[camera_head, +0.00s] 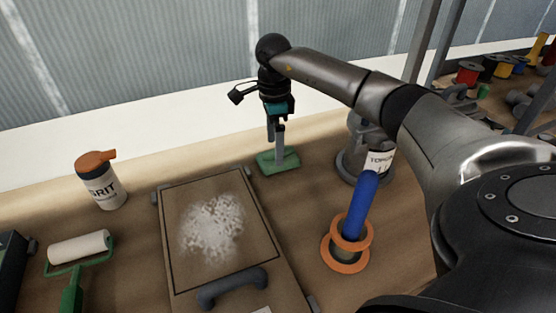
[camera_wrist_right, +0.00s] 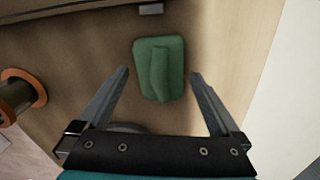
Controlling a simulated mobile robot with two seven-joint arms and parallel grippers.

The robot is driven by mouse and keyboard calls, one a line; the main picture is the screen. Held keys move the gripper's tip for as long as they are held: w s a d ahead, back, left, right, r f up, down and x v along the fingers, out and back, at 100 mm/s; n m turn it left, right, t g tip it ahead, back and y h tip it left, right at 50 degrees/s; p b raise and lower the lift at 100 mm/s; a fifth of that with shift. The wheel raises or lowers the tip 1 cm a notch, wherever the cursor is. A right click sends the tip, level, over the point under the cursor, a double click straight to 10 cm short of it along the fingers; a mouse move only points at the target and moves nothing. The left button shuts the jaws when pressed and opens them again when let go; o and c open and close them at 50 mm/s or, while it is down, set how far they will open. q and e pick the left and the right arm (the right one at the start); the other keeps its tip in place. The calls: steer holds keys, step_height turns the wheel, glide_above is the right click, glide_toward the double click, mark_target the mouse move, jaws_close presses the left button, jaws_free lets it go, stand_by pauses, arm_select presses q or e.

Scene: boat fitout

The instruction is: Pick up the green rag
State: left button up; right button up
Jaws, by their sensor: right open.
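The green rag (camera_head: 279,162) lies on the wooden bench, beyond the top right corner of the framed board. In the right wrist view the green rag (camera_wrist_right: 158,70) shows as a folded pad with a raised ridge along its middle. My right gripper (camera_head: 279,150) points down over the rag in the head view. In the right wrist view the right gripper (camera_wrist_right: 160,82) is open, with one finger on each side of the rag and gaps between. I cannot tell how high the fingertips are above the bench. My left gripper is not in view.
The board (camera_head: 170,235) with a white powdery patch and dark handle lies left of the rag. An orange-rimmed spool (camera_head: 345,252) with a blue item stands right. A white bottle (camera_head: 101,188) and a roller (camera_head: 79,248) are at left. A pale wall stands behind.

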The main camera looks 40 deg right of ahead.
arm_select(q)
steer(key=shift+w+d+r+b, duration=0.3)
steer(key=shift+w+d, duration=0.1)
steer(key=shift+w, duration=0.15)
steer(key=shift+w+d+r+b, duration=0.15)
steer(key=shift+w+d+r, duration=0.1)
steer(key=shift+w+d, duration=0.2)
arm_select(e)
steer(key=shift+d+f, duration=0.1)
steer(key=shift+f, duration=1.55)
steer(key=c, duration=1)
steer(key=shift+r, duration=0.2)
steer(key=shift+r, duration=0.2)
step_height(320, 180, up, 10)
steer(key=p, duration=0.3)
steer(key=shift+r, duration=0.2)
arm_select(q)
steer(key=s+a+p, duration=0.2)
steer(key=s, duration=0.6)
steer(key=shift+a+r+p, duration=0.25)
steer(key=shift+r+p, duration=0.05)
steer(key=shift+p, duration=0.05)
arm_select(e)
step_height(320, 180, up, 9)
steer(key=shift+f, duration=0.1)
